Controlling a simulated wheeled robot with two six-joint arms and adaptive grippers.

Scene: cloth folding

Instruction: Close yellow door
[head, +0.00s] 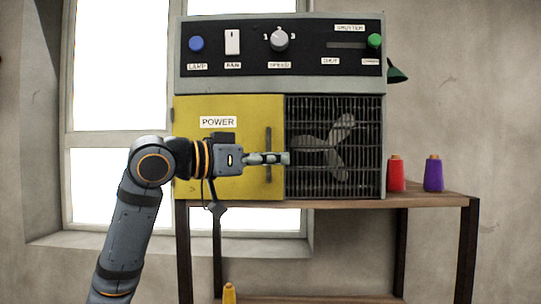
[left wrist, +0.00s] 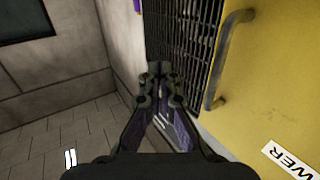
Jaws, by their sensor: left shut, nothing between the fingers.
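The yellow door (head: 240,112) bears a "POWER" label and covers the left half of the machine's lower front. In the head view it looks flush with the front. Its dark vertical handle (head: 268,154) is near its right edge. My left gripper (head: 287,158) is shut and empty, in front of the handle and the grille's left edge, pointing right. In the left wrist view the shut fingertips (left wrist: 158,75) are left of the handle (left wrist: 224,60), apart from it in the picture. The yellow door (left wrist: 275,80) fills the right side there. My right gripper is not in view.
The machine's grille (head: 340,150) with a fan behind is right of the door. Above is a panel (head: 230,45) with knobs and switches. Red (head: 396,174) and purple (head: 433,174) spools stand on the wooden table (head: 430,200). A yellow spool (head: 229,294) is below.

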